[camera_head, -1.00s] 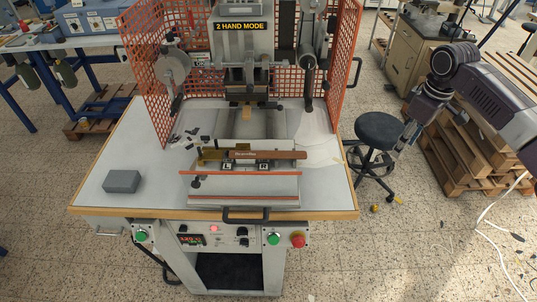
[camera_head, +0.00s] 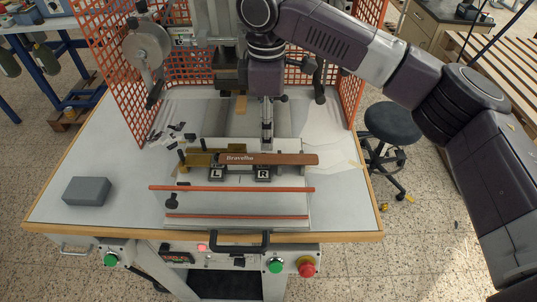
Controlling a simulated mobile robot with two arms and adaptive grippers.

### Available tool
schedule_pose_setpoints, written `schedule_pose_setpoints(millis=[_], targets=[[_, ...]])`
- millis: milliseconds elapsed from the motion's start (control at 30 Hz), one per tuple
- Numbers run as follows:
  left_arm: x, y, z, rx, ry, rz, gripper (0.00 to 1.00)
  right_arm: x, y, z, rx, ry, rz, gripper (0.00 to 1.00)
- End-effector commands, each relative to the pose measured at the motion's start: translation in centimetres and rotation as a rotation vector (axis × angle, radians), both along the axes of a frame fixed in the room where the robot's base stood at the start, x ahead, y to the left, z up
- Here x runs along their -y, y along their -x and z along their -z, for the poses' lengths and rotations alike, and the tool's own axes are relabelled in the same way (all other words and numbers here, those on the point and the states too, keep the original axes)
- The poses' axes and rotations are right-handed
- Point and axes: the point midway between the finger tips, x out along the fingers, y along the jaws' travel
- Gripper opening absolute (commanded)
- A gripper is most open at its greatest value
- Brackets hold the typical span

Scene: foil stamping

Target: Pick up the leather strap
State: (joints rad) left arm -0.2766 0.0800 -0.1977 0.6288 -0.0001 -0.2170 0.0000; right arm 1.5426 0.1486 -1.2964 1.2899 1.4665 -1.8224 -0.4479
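The leather strap (camera_head: 292,159) is a flat brown strip with light lettering. It lies left to right across the fixture on the press table, over the blocks marked L (camera_head: 216,173) and R (camera_head: 263,173). My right gripper (camera_head: 267,143) points down just behind the strap's middle in the picture. Its fingers are seen edge-on, so I cannot tell whether they are open or shut, or whether they touch the strap. My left gripper is not in view.
The stamping press with orange mesh guards (camera_head: 110,75) stands behind the strap. A grey block (camera_head: 87,191) sits on the left of the white table (camera_head: 130,185). Small dark pieces lie near the left guard. A black stool (camera_head: 392,122) stands at the right.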

Motion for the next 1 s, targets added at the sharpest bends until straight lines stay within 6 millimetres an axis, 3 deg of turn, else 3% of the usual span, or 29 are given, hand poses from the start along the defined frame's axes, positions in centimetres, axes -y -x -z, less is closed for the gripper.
schedule_pose_setpoints(millis=[100, 267, 367, 500, 633, 767, 1000], targets=[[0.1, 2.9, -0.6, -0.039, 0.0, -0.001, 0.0, 0.2, 0.1, 1.1, -0.003, 0.001, 0.001, 0.45], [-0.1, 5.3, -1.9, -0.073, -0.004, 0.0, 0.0, 0.4, 0.6, 3.0, -0.003, 0.003, 0.001, 0.45], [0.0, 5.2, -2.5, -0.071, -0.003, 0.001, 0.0, 0.4, 0.8, 4.7, -0.003, 0.001, 0.002, 0.45], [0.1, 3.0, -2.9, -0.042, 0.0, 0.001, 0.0, 0.3, 0.8, 6.1, -0.001, 0.0, 0.002, 0.45], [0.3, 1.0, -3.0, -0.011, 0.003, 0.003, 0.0, 0.3, 0.8, 6.5, 0.0, -0.001, 0.002, 0.45], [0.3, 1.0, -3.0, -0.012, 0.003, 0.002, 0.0, 0.3, 0.8, 6.5, 0.0, 0.0, 0.002, 0.44], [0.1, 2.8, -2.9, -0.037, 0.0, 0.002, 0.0, 0.3, 0.8, 6.4, 0.0, 0.0, 0.002, 0.17]])
